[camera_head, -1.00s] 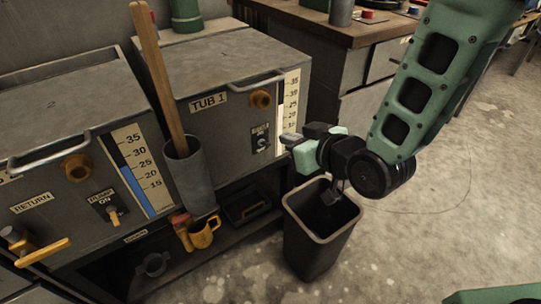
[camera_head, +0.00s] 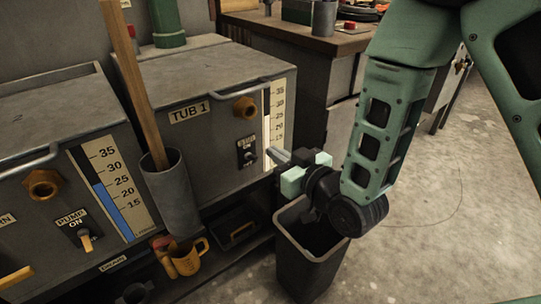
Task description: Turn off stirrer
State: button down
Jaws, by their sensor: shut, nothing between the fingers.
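The stirrer switch is most likely the small black toggle plate (camera_head: 247,153) on the front of the grey TUB 1 box (camera_head: 210,162); its label is too small to read surely. It sits below a brass knob (camera_head: 246,108) and left of a level scale (camera_head: 276,112). My gripper (camera_head: 274,156) is shut and empty. Its tips point left toward the switch plate and appear close to the right edge of the box front, a short way right of the switch. I cannot tell whether they touch the box.
A dark bin (camera_head: 309,262) stands below my gripper. A grey holder (camera_head: 171,195) with a wooden handle (camera_head: 130,80) hangs left of TUB 1. A yellow mug (camera_head: 189,257) sits on the low shelf. A PUMP switch (camera_head: 83,236) is at left. Open floor lies at right.

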send_over(253, 157)
jog(key=shift+d+f, duration=0.4)
jog(key=shift+f, duration=0.05)
jog(key=shift+s+d+f+b, duration=0.15)
jog(key=shift+f+b, duration=0.2)
jog(key=shift+f, duration=0.25)
jog(key=shift+s+f+b, duration=0.15)
jog(key=shift+f+b, duration=0.15)
jog(key=shift+f, duration=0.25)
jog(key=shift+s+d+f, duration=0.2)
jog(key=shift+s+f, duration=0.15)
jog(key=shift+f, duration=0.3)
jog(key=shift+w+f+b, duration=0.1)
jog(key=shift+f+b, duration=0.05)
jog(key=shift+b, duration=0.3)
